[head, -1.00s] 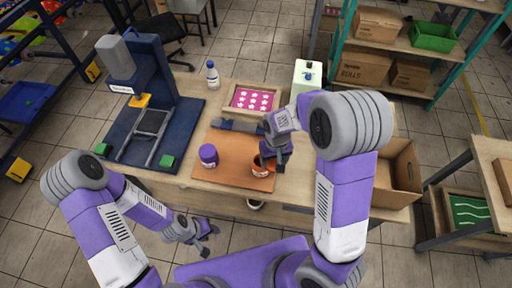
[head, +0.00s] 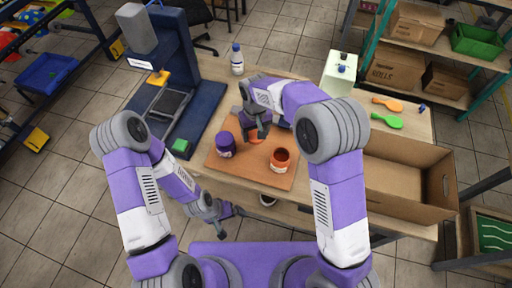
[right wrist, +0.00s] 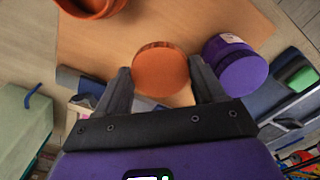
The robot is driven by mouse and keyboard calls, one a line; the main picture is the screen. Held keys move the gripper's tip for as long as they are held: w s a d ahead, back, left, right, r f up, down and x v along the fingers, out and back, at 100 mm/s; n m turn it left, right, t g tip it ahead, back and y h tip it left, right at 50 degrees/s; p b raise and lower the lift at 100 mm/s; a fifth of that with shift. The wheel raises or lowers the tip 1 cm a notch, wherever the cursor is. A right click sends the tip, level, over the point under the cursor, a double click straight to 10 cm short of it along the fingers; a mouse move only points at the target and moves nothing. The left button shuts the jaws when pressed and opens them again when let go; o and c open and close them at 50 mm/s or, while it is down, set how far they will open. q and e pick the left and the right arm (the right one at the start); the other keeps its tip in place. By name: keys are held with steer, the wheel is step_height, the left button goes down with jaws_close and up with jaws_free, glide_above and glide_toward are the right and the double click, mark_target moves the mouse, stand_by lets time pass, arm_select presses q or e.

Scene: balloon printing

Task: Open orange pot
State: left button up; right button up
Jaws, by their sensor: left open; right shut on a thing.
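The orange pot (head: 280,163) stands upright and open on the brown board, with its dark inside showing. It also shows at the top edge of the right wrist view (right wrist: 92,6). My right gripper (head: 257,130) is shut on the round orange lid (head: 255,141), left of the pot and apart from it. In the right wrist view the lid (right wrist: 160,70) sits between the two fingers. The closed purple pot (head: 226,146) stands on the board just left of the lid. My left gripper (head: 228,222) is open and empty, in front of the table's near edge.
The brown board (head: 246,173) has some bare room at its front. A blue press (head: 172,60) stands at the left and a white bottle (head: 237,60) behind. Orange and green paddles (head: 387,120) and a cardboard box (head: 405,198) are at the right.

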mark_target(256, 149)
step_height(256, 149, down, 8)
steer(key=shift+r+b, duration=0.1)
steer(key=shift+b, duration=0.65)
steer(key=shift+f, duration=0.25)
steer(key=o, duration=1.2)
steer(key=shift+c, duration=0.2)
steer(key=shift+r, duration=0.1)
steer(key=shift+r, duration=0.35)
step_height(256, 149, up, 12)
steer(key=shift+f+p, duration=0.25)
steer(key=shift+p, duration=0.95)
